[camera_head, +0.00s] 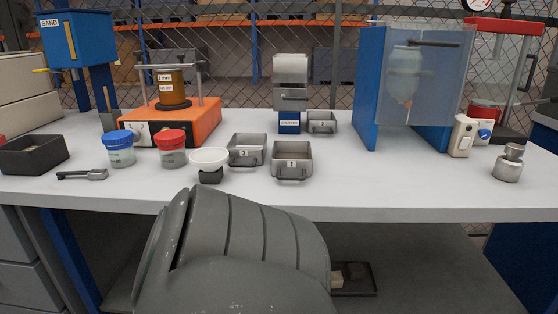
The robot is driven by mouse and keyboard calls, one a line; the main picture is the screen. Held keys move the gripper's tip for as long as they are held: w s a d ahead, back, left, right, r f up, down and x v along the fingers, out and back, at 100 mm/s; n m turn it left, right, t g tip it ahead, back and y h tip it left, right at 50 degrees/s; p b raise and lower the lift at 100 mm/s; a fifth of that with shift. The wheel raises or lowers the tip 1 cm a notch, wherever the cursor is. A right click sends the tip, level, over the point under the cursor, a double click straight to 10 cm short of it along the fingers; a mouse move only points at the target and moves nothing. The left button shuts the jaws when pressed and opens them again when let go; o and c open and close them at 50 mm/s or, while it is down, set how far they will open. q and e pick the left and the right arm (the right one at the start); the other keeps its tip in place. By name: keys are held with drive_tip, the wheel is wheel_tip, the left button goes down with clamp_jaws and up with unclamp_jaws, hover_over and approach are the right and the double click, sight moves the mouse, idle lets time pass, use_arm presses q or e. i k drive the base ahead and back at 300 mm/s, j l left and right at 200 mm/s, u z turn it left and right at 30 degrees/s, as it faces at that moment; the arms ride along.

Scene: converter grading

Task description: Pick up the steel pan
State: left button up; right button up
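Several small steel pans are on the white bench. One pan, labelled 3 (246,159), stands near the middle. Another, labelled 1 (291,171), stands just right of it and nearer the front edge. A third small steel pan (322,125) sits further back, beside the splitter; I cannot make out a number on it. The front pans look empty. I cannot tell which one the task means. Neither of my grippers is in view. A large grey part, apparently my own arm, fills the lower middle and stays below the pans in the picture.
A white bowl (209,157) on a dark base, red-lidded jar (171,150) and blue-lidded jar (119,152) stand left of the pans. The splitter (290,85) is behind. A blue enclosure (369,90) stands right. The bench (405,185) is clear at front right.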

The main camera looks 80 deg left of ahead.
sight(292, 161)
drive_tip(key=u, duration=2.4)
drive_tip(key=i+j, duration=0.15)
drive_tip(key=j, duration=0.15)
drive_tip(key=i+j, duration=0.15)
drive_tip(key=j, duration=0.2)
drive_tip(key=i+j, duration=0.15)
drive_tip(key=j, duration=0.15)
drive_tip(key=j+z, duration=0.1)
drive_tip(key=z, duration=0.2)
drive_tip(key=i+j+u, duration=0.15)
drive_tip(key=j+u, duration=0.15)
